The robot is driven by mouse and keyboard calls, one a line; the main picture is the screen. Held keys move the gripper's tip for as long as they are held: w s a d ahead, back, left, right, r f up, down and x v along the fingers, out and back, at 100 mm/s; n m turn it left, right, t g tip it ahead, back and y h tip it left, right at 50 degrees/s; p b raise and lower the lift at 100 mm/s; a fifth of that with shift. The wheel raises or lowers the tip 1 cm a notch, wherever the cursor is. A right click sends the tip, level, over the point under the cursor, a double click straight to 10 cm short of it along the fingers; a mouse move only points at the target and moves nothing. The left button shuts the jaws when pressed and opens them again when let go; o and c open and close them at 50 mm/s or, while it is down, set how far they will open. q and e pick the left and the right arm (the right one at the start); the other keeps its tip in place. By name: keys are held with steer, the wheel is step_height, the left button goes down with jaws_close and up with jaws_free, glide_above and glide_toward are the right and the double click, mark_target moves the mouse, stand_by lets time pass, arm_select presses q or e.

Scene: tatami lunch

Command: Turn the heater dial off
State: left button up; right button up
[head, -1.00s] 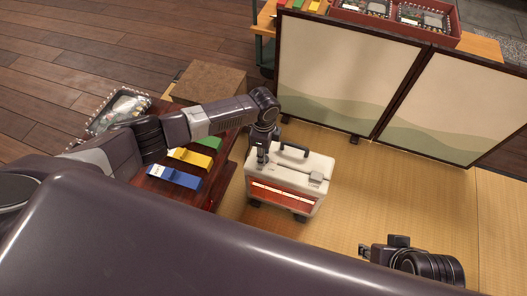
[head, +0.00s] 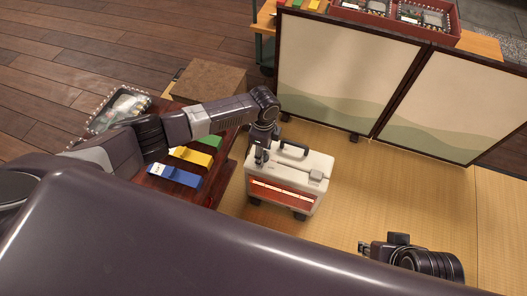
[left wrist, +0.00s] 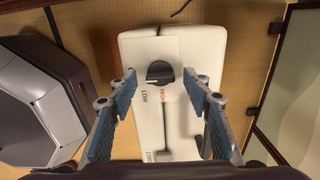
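The cream heater (head: 315,165) stands on the tatami, with a black handle on top and a front grille (head: 275,196) that looks dull red with a pale bar. Its black dial (left wrist: 159,72) is on the top panel in the left wrist view, with LOW and HIGH printed beside it. My left gripper (head: 259,160) points down over the heater's left end. In the left wrist view its blue-padded fingers (left wrist: 159,77) are apart on either side of the dial, with gaps showing. My right gripper (head: 365,248) is at the lower right, away from the heater; its fingers are too small to judge.
A folding screen (head: 340,75) stands behind the heater. A dark red low table (head: 222,178) at left holds blue, yellow and green blocks, beside a brown box (head: 210,80) and a clear tray (head: 120,105). Open tatami (head: 390,200) lies right of the heater.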

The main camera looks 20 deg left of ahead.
mark_target(264, 155)
arm_select(q)
step_height(264, 155, up, 12)
stand_by(0.6)
stand_by(0.5)
